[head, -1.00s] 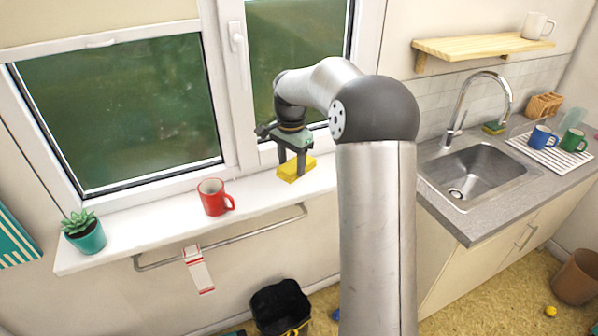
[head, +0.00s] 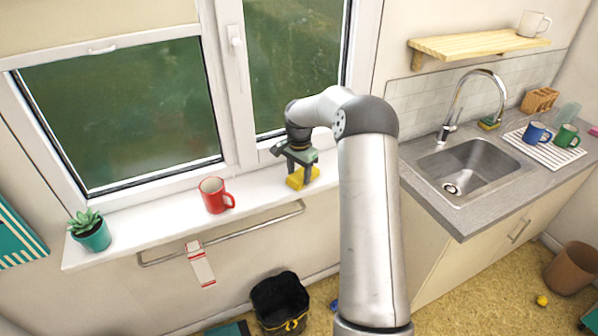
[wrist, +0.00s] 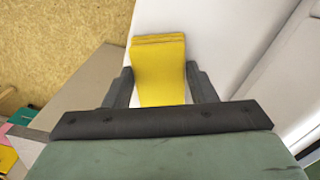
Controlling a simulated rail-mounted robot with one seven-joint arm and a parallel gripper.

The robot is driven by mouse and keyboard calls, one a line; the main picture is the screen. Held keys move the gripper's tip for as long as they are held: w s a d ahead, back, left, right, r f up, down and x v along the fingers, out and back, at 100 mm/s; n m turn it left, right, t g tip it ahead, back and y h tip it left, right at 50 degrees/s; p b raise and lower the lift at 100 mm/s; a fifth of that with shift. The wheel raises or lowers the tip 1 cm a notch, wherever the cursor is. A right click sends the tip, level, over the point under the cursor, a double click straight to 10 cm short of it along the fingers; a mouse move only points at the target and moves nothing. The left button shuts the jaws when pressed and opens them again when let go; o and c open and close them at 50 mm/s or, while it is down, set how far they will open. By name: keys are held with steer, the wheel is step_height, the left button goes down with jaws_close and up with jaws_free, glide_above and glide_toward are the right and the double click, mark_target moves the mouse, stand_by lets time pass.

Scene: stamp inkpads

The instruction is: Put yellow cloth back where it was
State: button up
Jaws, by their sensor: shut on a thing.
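The yellow cloth (head: 298,183) is a folded block at the right part of the white windowsill. My gripper (head: 302,172) points down over it and is shut on it. In the wrist view the cloth (wrist: 160,55) sits between the two dark fingers (wrist: 160,78), its layered far edge showing past the fingertips. The cloth is at or just above the sill; I cannot tell whether it touches.
A red mug (head: 213,196) stands on the sill left of the cloth, and a potted succulent (head: 92,235) at its left end. A towel rail (head: 232,230) with a red-and-white cloth (head: 200,265) runs below. The sink counter (head: 425,195) is right of my arm.

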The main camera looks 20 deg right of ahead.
mark_target(299, 176)
steer(key=o, duration=0.9)
step_height(299, 176, up, 12)
steer(key=b, duration=0.2)
steer(key=s+a+r+n, duration=0.4)
steer(key=s+a, duration=0.4)
steer(key=s+a+f+n, duration=0.1)
steer(key=s+a+n, duration=0.2)
steer(key=s, duration=0.7)
steer(key=s+a+f+n, duration=0.2)
steer(key=s+a+n, duration=0.1)
steer(key=s, duration=0.7)
steer(key=s+a+f+n+t, duration=0.1)
steer(key=s+a+f+n, duration=0.1)
steer(key=s, duration=0.8)
steer(key=shift+s+a+f+n, duration=0.2)
steer(key=shift+a+n, duration=0.3)
steer(key=shift+n, duration=0.2)
